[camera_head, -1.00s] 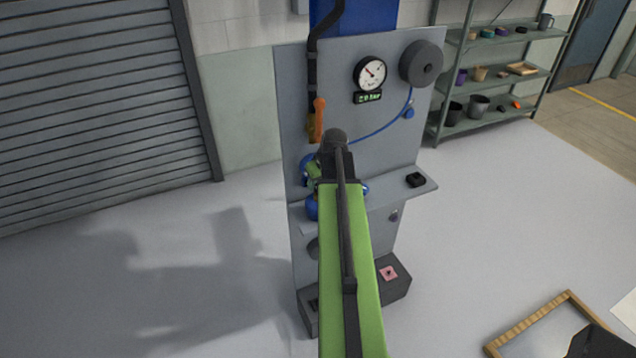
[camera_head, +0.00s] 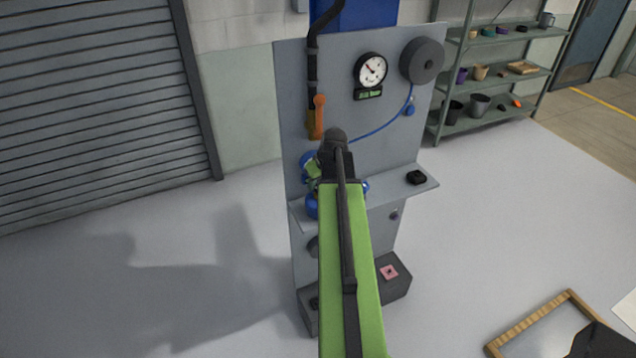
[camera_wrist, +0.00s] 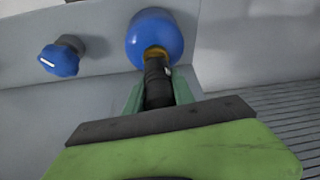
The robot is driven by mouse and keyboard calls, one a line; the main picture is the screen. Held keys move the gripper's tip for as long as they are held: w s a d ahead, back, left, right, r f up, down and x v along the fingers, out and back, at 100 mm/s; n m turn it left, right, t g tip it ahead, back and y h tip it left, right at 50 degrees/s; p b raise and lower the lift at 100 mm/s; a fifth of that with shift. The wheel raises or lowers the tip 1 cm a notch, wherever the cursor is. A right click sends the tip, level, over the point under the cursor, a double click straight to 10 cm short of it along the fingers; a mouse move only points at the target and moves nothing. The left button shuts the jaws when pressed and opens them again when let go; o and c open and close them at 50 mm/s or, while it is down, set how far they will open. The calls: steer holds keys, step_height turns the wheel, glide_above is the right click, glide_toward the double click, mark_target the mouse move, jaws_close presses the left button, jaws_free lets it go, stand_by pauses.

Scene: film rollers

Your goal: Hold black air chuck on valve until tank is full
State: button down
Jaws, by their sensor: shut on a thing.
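In the wrist view my gripper (camera_wrist: 158,97) is shut on the black air chuck (camera_wrist: 157,80), with a green finger on each side. The chuck's far end meets a brass-coloured valve (camera_wrist: 155,53) on the round blue tank (camera_wrist: 154,36). They appear to touch. In the head view my green arm hides most of the tank (camera_head: 312,206) and the chuck. A round white gauge (camera_head: 371,69) with a small green digital display (camera_head: 370,94) is on the grey panel; the digits are too small to read surely.
A blue hose (camera_head: 378,130) runs from the reel (camera_head: 422,62) down behind my arm. An orange lever (camera_head: 319,117) sits on the black pipe. A blue knob (camera_wrist: 59,60) is left of the tank. A small black object (camera_head: 416,177) lies on the panel's shelf (camera_head: 397,189).

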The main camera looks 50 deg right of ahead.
steer(key=shift+s+a+f+b, duration=0.3)
steer(key=shift+s+f+b, duration=0.2)
steer(key=shift+b, duration=0.35)
steer(key=shift+w+d+f, duration=0.1)
steer(key=shift+w+f, duration=0.05)
steer(key=shift+f, duration=0.05)
steer(key=shift+w, duration=0.15)
stand_by(4.1)
steer(key=shift+r, duration=0.1)
stand_by(2.1)
steer(key=shift+w+d+r+p, duration=0.1)
steer(key=shift+w+r+p, duration=0.4)
steer(key=shift+p, duration=0.4)
steer(key=shift+p+v, duration=0.75)
steer(key=shift+v, duration=0.15)
steer(key=shift+w+d, duration=0.15)
